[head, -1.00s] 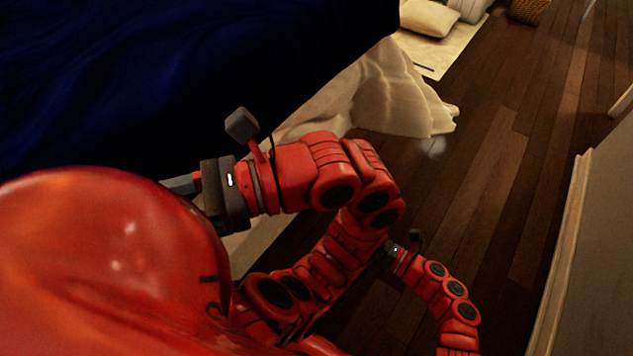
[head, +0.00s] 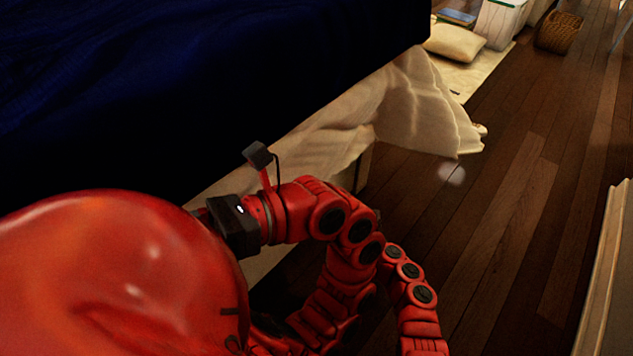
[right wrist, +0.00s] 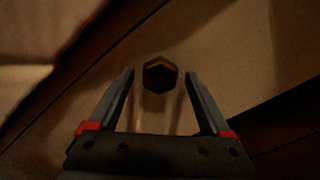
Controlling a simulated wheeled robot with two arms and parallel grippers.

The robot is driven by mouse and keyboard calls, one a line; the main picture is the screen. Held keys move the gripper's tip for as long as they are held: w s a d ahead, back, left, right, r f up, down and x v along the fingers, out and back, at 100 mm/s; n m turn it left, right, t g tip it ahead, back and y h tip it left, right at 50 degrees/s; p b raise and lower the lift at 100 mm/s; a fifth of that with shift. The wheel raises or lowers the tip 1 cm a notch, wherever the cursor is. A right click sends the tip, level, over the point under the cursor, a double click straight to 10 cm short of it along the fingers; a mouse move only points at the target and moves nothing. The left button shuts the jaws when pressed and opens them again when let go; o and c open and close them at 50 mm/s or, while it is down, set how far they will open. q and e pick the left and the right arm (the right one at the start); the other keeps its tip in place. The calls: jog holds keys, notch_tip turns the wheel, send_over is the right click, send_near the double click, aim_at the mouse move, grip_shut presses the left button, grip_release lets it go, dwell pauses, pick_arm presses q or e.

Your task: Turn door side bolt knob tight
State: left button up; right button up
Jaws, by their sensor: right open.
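A small dark hexagonal bolt knob (right wrist: 160,77) stands out from a beige panel (right wrist: 225,40) in the right wrist view. My right gripper (right wrist: 159,74) is open, with one finger on each side of the knob and a visible gap on both sides. I cannot tell whether the fingertips reach past the knob's face. In the head view, red arms of mine fill the lower middle beside the bed, and one dark gripper body (head: 234,224) shows. Its fingers are hidden behind my red body, and I cannot tell which arm it belongs to. The knob is hidden in the head view.
The bed has a dark blue cover (head: 200,80) and a pale sheet (head: 400,112) hanging down its side. A cushion (head: 455,42), a white bin (head: 500,22) and a wicker basket (head: 558,33) lie farther off. The wooden floor (head: 510,190) on the right is clear up to a pale-edged panel (head: 606,270).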

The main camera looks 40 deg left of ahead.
jog(key=shift+a, duration=0.1)
grip_shut()
dwell(0.4)
pick_arm(q)
jog(key=shift+r, duration=0.15)
pick_arm(e)
jog(key=shift+r, duration=0.1)
pick_arm(q)
jog(key=r+t+y+p, duration=0.1)
jog(key=t+p, duration=0.1)
jog(key=r+t+p, duration=0.2)
jog(key=w+a+r+t+y+p, duration=0.1)
jog(key=t+p, duration=0.1)
jog(key=shift+r+m+y, duration=0.3)
pick_arm(e)
jog(key=m, duration=1.1)
jog(key=shift+m, duration=1.5)
